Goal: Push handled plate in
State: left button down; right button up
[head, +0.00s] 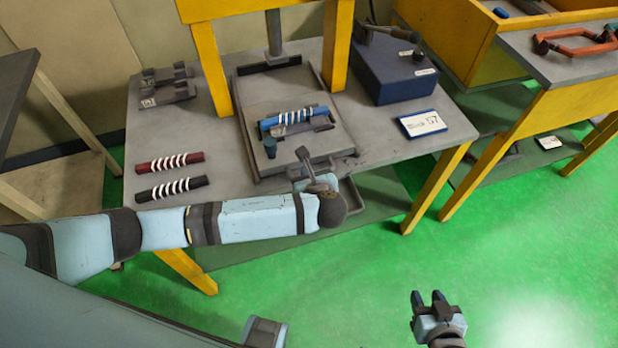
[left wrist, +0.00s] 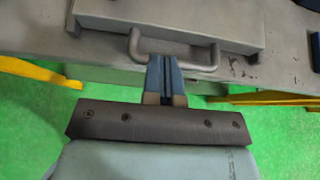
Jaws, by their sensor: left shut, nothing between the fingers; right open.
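The handled plate (head: 262,128) is a flat grey plate on the table, under a yellow frame. It carries a blue rod with white bands (head: 293,118) on a holder. In the left wrist view the plate (left wrist: 180,16) is at the top, its U-shaped grey handle (left wrist: 207,66) facing me. My left gripper (left wrist: 165,62) is shut and empty, its blue fingertips at the handle's bar; I cannot tell whether they touch. In the head view my left gripper (head: 305,162) is at the plate's front edge, partly hidden by my arm. My right gripper (head: 430,300) is open and empty above the green floor.
A red banded rod (head: 169,163) and a black banded rod (head: 172,188) lie on the table's left. A blue box (head: 392,72) and a label sign (head: 423,124) are on the right. Yellow frame posts (head: 211,68) flank the plate.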

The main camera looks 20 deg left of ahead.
pick_arm(q)
jog(key=x, duration=0.6)
jog(key=shift+w+a, duration=0.25)
jog(key=shift+w, duration=0.1)
send_near(282, 113)
jog(key=s+f, duration=0.1)
jog(key=d+f, duration=0.1)
jog(key=s+f, duration=0.1)
jog(key=f, duration=0.1)
jog(key=shift+s+d+p, duration=0.25)
jog(key=shift+s+p, duration=0.1)
jog(key=shift+p, duration=0.05)
jog(key=w+a, duration=0.1)
jog(key=w, duration=0.1)
jog(key=w+a, duration=0.2)
jog(key=w, duration=0.1)
jog(key=w+a+b, duration=0.1)
jog(key=w+a, duration=0.1)
jog(key=w, duration=0.1)
jog(key=shift+a+f, duration=0.15)
jog(key=shift+a, duration=0.05)
jog(key=shift+w+a, duration=0.2)
jog(key=shift+w+r, duration=0.1)
jog(key=shift+r, duration=0.2)
